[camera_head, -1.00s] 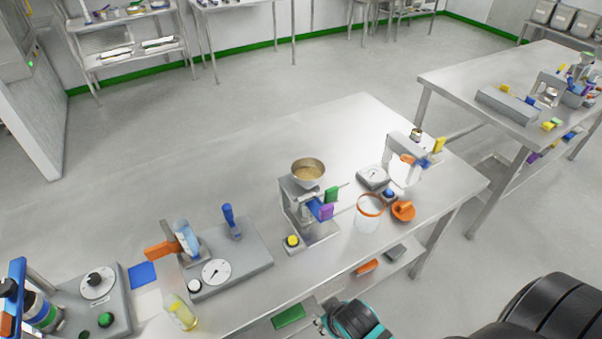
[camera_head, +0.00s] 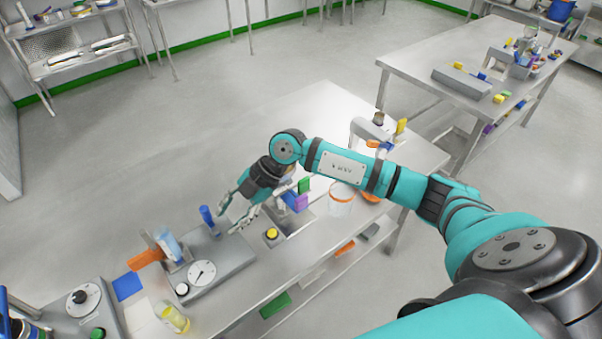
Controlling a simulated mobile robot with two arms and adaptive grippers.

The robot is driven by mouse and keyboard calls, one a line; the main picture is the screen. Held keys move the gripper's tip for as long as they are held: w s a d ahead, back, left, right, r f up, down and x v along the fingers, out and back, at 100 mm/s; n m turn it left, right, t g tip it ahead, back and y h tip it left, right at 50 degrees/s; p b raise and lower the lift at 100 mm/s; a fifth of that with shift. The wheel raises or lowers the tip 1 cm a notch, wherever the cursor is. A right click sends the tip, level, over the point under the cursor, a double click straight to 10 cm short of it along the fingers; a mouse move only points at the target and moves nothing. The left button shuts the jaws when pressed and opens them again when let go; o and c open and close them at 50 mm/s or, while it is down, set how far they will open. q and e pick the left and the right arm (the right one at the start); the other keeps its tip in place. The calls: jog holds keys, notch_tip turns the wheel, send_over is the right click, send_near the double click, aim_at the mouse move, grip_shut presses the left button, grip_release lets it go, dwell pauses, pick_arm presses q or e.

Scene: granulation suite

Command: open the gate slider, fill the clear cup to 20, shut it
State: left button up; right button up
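The hopper station stands mid-table; its bowl is hidden behind my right arm. Its coloured tabs, green (camera_head: 304,185), purple (camera_head: 301,203) and blue (camera_head: 288,199), show below the arm. I cannot tell which is the gate slider, or its position. The clear cup (camera_head: 341,206) with an orange rim stands on the table right of the station. My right gripper (camera_head: 228,218) is open and empty, its fingers spread and pointing down-left. It is left of the hopper station, close to the blue-handled lever (camera_head: 207,217) on the grey plate.
A grey plate with a white dial (camera_head: 202,273) is left of the station. A yellow button (camera_head: 271,234) sits at its foot. An orange piece (camera_head: 371,197) lies right of the cup. A yellow bottle (camera_head: 174,319) stands at the front left.

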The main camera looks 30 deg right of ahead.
jog(key=d+m+g+h, duration=0.15)
jog(key=d+h, duration=0.35)
jog(key=d, duration=0.7)
jog(key=m+h, duration=0.3)
send_over(302, 197)
jog(key=shift+r+n, duration=0.25)
jog(key=shift+r, duration=0.05)
notch_tip(302, 197, down, 10)
jog(key=b, duration=0.6)
jog(key=shift+a+b, duration=0.1)
jog(key=shift+b, duration=0.25)
grip_shut()
